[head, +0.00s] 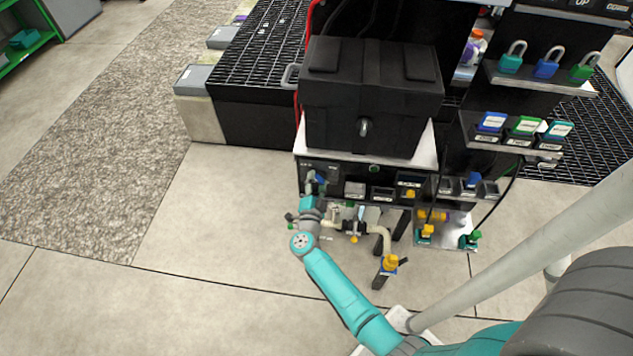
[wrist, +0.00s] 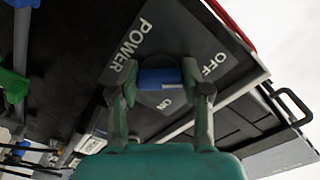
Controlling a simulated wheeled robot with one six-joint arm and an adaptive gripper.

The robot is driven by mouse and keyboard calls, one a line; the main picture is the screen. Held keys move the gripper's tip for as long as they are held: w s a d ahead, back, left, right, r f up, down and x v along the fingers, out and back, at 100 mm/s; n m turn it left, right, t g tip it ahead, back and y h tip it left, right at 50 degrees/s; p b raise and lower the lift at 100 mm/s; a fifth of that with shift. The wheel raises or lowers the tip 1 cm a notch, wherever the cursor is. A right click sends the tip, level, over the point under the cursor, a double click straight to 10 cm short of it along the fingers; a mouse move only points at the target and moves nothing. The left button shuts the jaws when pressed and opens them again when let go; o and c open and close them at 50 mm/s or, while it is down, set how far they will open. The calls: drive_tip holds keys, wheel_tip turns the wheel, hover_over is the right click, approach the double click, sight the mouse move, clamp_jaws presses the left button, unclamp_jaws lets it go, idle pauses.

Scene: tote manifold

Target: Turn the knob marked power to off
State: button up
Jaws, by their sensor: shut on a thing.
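The blue power knob (wrist: 160,78) sits on a dark grey plate (wrist: 205,40) lettered POWER, OFF and ON. In the wrist view my gripper (wrist: 159,76) has one finger on each side of the knob and is shut on it. OFF is at the upper right of the knob and ON is just below it. Which word the knob points to I cannot tell, as the fingers cover part of it. In the head view my gripper (head: 313,186) reaches the left end of the panel front (head: 345,172), and the knob is mostly hidden there.
A black case (head: 370,95) stands on the bench above the panel. Pipes with valves (head: 355,228) are right of my gripper, low down. The floor left of my arm is clear.

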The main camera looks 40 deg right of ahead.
drive_tip(key=shift+f+n, duration=0.1)
drive_tip(key=shift+n, duration=0.5)
drive_tip(key=o, duration=1.2)
drive_tip(key=shift+c, duration=0.2)
drive_tip(key=v, duration=1.2)
drive_tip(key=shift+s, duration=0.15)
drive_tip(key=s+a+r+n+t+y, duration=0.1)
drive_tip(key=s+a+r+n+y, duration=0.3)
drive_tip(key=s, duration=0.7)
drive_tip(key=s+a+r+n+t+y, duration=0.1)
drive_tip(key=s+a+r+n+y, duration=0.4)
drive_tip(key=s+r+n, duration=0.3)
drive_tip(key=s+a+r+n+t+y, duration=0.1)
drive_tip(key=s+a+r+n+y, duration=0.4)
drive_tip(key=s, duration=0.8)
wheel_tip(320, 180, up, 3)
drive_tip(key=shift+s+a+f+n+t, duration=0.15)
drive_tip(key=shift+s+n+t, duration=0.2)
drive_tip(key=shift+n, duration=0.75)
